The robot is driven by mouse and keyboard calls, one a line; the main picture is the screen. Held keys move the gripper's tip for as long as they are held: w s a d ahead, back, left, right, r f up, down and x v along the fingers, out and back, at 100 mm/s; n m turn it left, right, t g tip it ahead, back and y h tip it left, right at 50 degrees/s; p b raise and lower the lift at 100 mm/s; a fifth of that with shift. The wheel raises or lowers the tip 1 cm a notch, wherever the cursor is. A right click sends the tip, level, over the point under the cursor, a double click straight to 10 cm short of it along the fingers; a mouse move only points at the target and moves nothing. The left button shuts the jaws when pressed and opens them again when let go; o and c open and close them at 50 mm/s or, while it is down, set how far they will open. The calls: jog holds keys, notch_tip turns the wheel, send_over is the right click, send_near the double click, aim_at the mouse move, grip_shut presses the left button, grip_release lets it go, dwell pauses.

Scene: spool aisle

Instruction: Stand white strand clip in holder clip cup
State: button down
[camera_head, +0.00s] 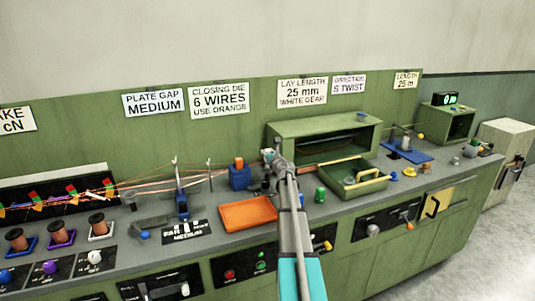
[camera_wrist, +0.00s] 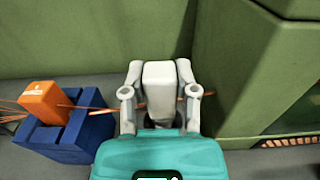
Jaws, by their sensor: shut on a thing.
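The white strand clip (camera_wrist: 158,82) is between the two grey fingers of my gripper (camera_wrist: 158,68) in the wrist view. The fingers are shut on its sides and it looks roughly upright. Copper-coloured strand shows on both sides of the fingers. A dark rounded part (camera_wrist: 150,122) shows at the near end of the clip; it may be the holder clip cup, mostly hidden by my gripper. I cannot tell whether the clip touches it. In the head view, my gripper (camera_head: 270,157) is at the back of the bench, and my arm hides much of that spot.
A blue block (camera_wrist: 75,145) holding an orange die (camera_wrist: 45,102) stands close on the left. A green cabinet (camera_head: 285,132) is close on the right. An orange tray (camera_head: 248,213) and a green cylinder (camera_head: 320,194) lie nearer the front. The green back panel is behind.

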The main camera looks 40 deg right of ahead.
jog(key=shift+f, duration=0.3)
dwell(0.4)
jog(key=shift+c, duration=1.5)
grip_release()
jog(key=shift+s, duration=0.1)
jog(key=v, duration=1.1)
jog(key=shift+s, duration=0.35)
jog(key=shift+a, duration=0.15)
